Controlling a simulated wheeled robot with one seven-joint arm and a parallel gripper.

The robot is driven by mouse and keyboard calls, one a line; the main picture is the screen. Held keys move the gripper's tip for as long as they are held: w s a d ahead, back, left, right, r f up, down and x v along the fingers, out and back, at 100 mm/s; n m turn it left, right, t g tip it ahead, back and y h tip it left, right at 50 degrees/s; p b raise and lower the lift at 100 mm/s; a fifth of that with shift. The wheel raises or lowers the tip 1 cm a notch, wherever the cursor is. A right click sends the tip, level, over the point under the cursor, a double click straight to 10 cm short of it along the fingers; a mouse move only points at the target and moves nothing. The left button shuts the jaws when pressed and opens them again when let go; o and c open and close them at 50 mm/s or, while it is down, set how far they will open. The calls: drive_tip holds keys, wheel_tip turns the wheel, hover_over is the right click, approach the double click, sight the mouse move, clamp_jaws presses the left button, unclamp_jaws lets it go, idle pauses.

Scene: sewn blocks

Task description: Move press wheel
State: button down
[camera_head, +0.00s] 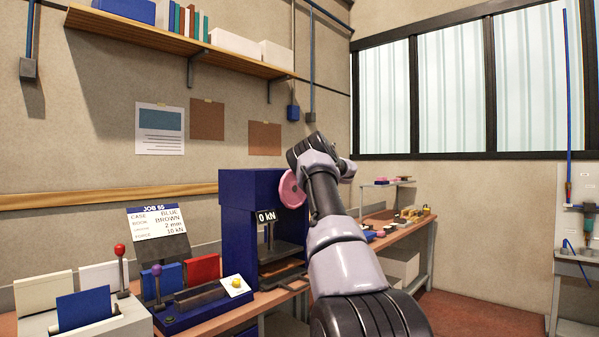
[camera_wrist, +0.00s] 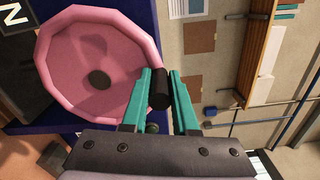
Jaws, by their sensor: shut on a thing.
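The press wheel (camera_wrist: 70,62) is a pink disc with a raised rim, a dark hub and a black handle (camera_wrist: 160,88) at its edge. In the head view the wheel (camera_head: 290,190) is on the right side of the blue press (camera_head: 236,200), partly hidden by my arm. The press display (camera_head: 266,216) reads 0 kN. My gripper (camera_wrist: 160,95) has green fingers on both sides of the black handle, shut on it. In the head view my gripper is hidden behind my own arm and the wheel.
A job card (camera_head: 157,221) stands left of the press, reading 10 kN for force. A blue device (camera_head: 195,300) with a purple-knobbed lever and a grey device (camera_head: 85,318) with a red-knobbed lever stand on the bench. A shelf (camera_head: 180,40) runs above. A further bench (camera_head: 410,228) is behind my arm.

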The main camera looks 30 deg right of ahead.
drive_tip(key=shift+w+a+f, duration=0.1)
drive_tip(key=shift+a, duration=0.15)
drive_tip(key=c, duration=0.7)
unclamp_jaws()
drive_tip(key=shift+d, duration=0.15)
drive_tip(key=shift+s+d, duration=0.15)
drive_tip(key=shift+s, duration=0.2)
drive_tip(key=v, duration=1)
